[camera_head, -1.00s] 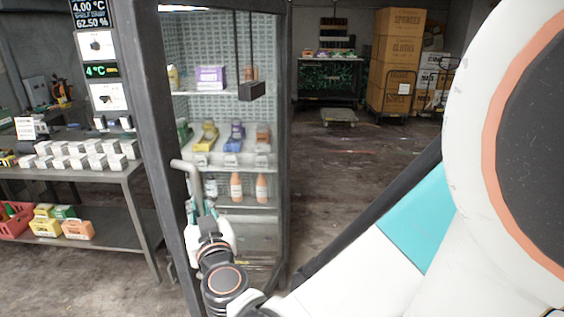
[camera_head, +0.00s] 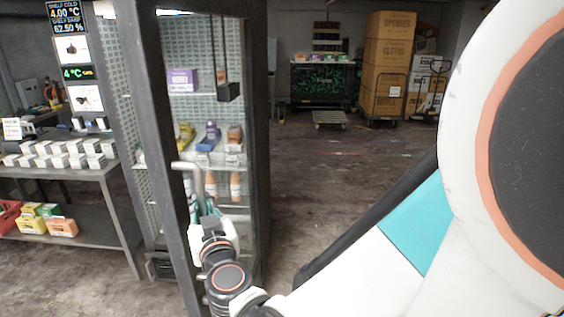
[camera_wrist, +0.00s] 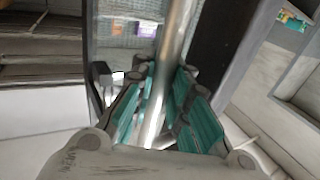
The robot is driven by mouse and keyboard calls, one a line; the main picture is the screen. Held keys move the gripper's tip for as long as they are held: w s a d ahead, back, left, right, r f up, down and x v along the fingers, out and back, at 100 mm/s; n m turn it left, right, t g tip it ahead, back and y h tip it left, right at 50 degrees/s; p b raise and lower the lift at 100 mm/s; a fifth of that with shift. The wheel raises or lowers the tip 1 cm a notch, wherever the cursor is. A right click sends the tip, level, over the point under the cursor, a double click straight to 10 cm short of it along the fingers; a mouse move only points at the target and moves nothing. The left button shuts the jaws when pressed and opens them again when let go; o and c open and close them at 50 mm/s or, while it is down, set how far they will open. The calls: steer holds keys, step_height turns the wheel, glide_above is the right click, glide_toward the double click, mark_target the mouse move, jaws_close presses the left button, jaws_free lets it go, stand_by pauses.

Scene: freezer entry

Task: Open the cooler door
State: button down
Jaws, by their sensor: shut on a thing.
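The cooler door (camera_head: 164,110) is a tall glass door with a dark grey frame. In the head view it looks ajar, with a strip of the mesh-lined interior showing left of its frame. Its pale metal handle (camera_head: 197,181) is a bent bar on the door's left upright. My gripper (camera_head: 207,213) is at the lower part of this handle. In the wrist view the handle (camera_wrist: 176,40) runs between the teal finger pads of my gripper (camera_wrist: 165,105), which is shut on it. The pads hide part of the bar.
Bottles and boxes (camera_head: 184,80) stand on shelves behind the glass. A metal shelf (camera_head: 88,188) with white boxes stands at the left. Stacked cartons (camera_head: 390,60) and a low trolley (camera_head: 329,119) are at the back. The floor (camera_head: 330,175) right of the cooler is clear.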

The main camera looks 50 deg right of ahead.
steer(key=shift+s, duration=0.15)
steer(key=c, duration=1.5)
jaws_free()
steer(key=shift+a, duration=0.2)
steer(key=shift+c, duration=0.2)
steer(key=shift+d, duration=0.1)
steer(key=shift+r, duration=0.1)
